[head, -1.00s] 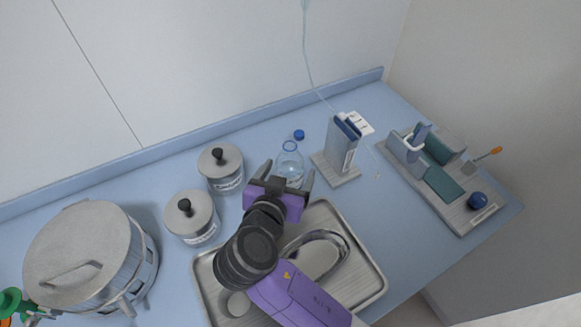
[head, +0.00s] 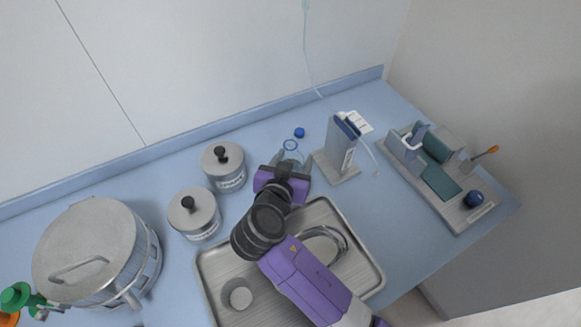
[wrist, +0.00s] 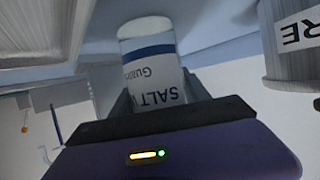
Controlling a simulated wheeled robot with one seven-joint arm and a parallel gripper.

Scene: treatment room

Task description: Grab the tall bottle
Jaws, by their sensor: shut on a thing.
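My gripper (head: 289,162) is shut on this bottle, with a finger on each side. It also shows in the wrist view (wrist: 150,96). My purple wrist hides most of the bottle's lower part in the head view.
Two lidded jars (head: 223,167) (head: 194,214) stand left of my gripper, near a large metal pot (head: 95,250). A grey upright holder (head: 342,145) is close on the right. The metal tray (head: 208,285) is under my arm.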

